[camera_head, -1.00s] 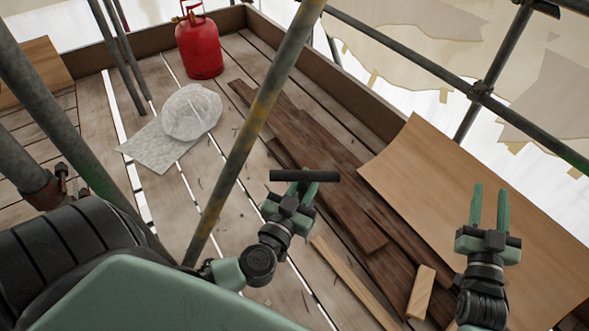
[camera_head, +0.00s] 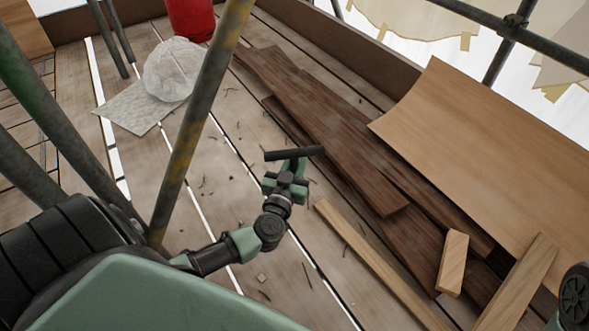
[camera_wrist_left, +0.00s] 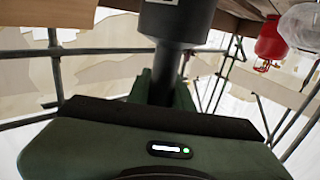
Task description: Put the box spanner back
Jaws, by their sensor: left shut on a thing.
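The box spanner (camera_head: 308,152) is a dark bar held crosswise in my left gripper (camera_head: 291,163), above the deck boards. My left gripper is shut on it near the bar's middle. In the left wrist view the spanner (camera_wrist_left: 178,20) shows as a thick dark cylinder with a narrower shank running down between the green fingers (camera_wrist_left: 163,88). Of my right arm only a dark round joint shows at the lower right edge of the head view; its gripper is out of view. I cannot make out a holder for the spanner.
Dark planks (camera_head: 330,130), a curved plywood sheet (camera_head: 490,140) and light timber offcuts (camera_head: 453,262) lie right of my left gripper. A scaffold pole (camera_head: 190,130) stands left of it. A crumpled clear plastic bag (camera_head: 172,70) and red gas bottle (camera_head: 190,18) are farther back.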

